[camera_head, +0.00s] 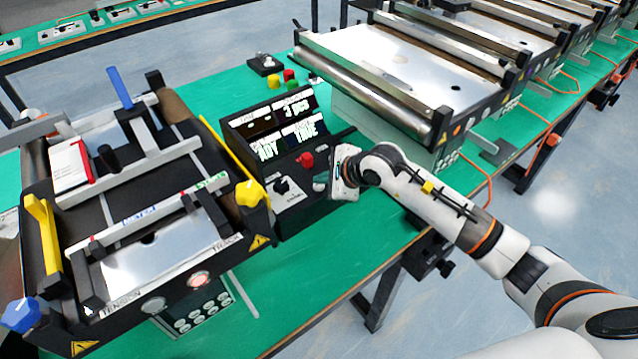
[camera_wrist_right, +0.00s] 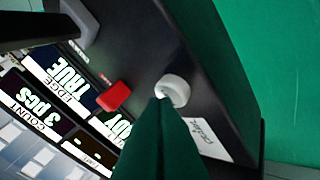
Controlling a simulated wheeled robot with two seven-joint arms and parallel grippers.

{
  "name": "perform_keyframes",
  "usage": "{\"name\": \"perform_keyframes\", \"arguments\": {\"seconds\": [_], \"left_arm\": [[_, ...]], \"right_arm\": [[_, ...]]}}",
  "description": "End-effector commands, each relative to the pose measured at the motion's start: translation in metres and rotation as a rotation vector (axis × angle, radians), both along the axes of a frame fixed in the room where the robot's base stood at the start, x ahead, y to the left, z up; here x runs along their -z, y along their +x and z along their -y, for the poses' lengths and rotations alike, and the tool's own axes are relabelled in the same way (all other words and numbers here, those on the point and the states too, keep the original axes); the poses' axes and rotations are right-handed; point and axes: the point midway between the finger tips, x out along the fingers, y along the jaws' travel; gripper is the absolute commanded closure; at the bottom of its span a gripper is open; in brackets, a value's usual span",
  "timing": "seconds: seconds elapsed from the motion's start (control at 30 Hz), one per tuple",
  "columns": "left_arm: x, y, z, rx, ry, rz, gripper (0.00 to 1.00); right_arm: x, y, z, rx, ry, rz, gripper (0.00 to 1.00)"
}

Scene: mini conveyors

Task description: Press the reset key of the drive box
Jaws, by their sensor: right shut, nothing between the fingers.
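The drive box (camera_head: 262,128) is a black box with a lit display and a sloping control face. It stands between the two conveyors and also fills much of the right wrist view (camera_wrist_right: 200,50). On it are a red key (camera_head: 306,160) (camera_wrist_right: 115,96) and a black knob (camera_head: 281,186). A round white button (camera_wrist_right: 173,88) shows in the wrist view. I cannot read which one is marked reset. My right gripper (camera_head: 322,183) is shut and empty at the box's right side. In the wrist view its dark green fingertips (camera_wrist_right: 160,98) overlap the white button's lower edge; I cannot tell whether they touch it.
A mini conveyor (camera_head: 118,245) with a yellow knob (camera_head: 250,194) stands close to the box's left. A roller conveyor (camera_head: 375,80) stands behind to the right. Small yellow and red buttons (camera_head: 289,75) sit behind the box. The green table (camera_head: 385,215) is clear at the front right.

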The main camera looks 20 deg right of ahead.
Motion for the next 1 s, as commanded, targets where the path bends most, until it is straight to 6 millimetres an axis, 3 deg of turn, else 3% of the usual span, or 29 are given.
{"name": "perform_keyframes", "arguments": {"seconds": [0.57,1.0], "left_arm": [[0.003,0.0,0.0,0.0,0.0,0.0,0.64],[-0.005,0.0,0.0,0.0,0.0,0.0,0.64]], "right_arm": [[0.004,-0.001,0.0,-0.001,-0.001,-0.003,1.0],[-0.014,0.0,0.001,0.001,-0.002,-0.002,1.0]]}}
